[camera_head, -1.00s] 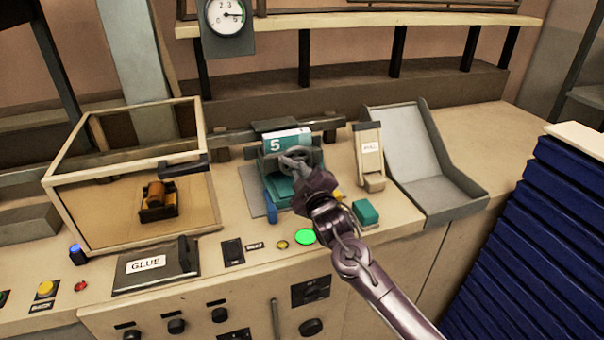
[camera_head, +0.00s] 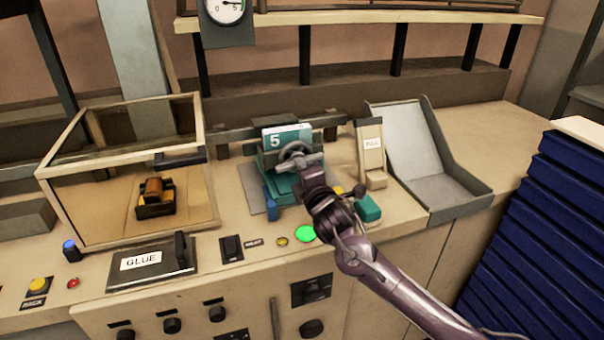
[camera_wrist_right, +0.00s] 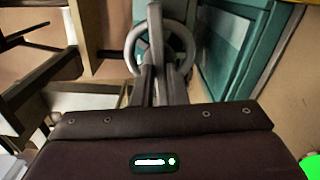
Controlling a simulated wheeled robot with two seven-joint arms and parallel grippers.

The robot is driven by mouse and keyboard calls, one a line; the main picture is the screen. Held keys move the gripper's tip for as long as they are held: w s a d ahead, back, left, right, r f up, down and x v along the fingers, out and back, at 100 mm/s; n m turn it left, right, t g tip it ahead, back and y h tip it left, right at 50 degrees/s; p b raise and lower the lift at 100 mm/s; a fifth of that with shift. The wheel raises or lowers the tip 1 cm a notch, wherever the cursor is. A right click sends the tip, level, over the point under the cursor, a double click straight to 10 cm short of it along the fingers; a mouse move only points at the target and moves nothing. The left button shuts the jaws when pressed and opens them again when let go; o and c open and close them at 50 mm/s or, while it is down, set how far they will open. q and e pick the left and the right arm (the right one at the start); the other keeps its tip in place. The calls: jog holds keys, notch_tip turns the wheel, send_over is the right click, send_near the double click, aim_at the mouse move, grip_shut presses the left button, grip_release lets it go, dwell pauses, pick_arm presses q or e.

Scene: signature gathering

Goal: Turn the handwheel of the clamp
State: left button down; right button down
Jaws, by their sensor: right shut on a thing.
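The clamp (camera_head: 275,170) is a teal machine in the middle of the bench, with a block marked 5 (camera_head: 287,136) at its top. Its grey handwheel (camera_head: 292,150) is a ring on the front, facing me. My right gripper (camera_head: 308,161) is at the handwheel and shut on its rim. In the right wrist view the handwheel (camera_wrist_right: 181,45) shows as a ring just beyond the fingers of my right gripper (camera_wrist_right: 156,62), which are close together. My left gripper is not in view.
A glass-sided box (camera_head: 128,172) with a wooden frame stands to the left, with the GLUE panel (camera_head: 141,262) in front. A grey tray (camera_head: 432,165) stands to the right, beside a PULL lever (camera_head: 371,150). A lit green button (camera_head: 304,234) is on the front edge. Stacked blue sheets (camera_head: 548,240) fill the right.

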jog(key=n+b, duration=0.1)
jog(key=n, duration=0.1)
jog(key=n+b, duration=0.1)
jog(key=n, duration=0.1)
jog(key=n+b, duration=0.1)
jog(key=n, duration=0.1)
jog(key=shift+f, duration=0.25)
dwell(0.5)
jog(key=c, duration=1.4)
grip_release()
jog(key=shift+d, duration=0.1)
jog(key=shift+c, duration=0.2)
jog(key=shift+r, duration=0.1)
jog(key=b+v, duration=0.2)
jog(key=v, duration=0.6)
jog(key=shift+b, duration=0.3)
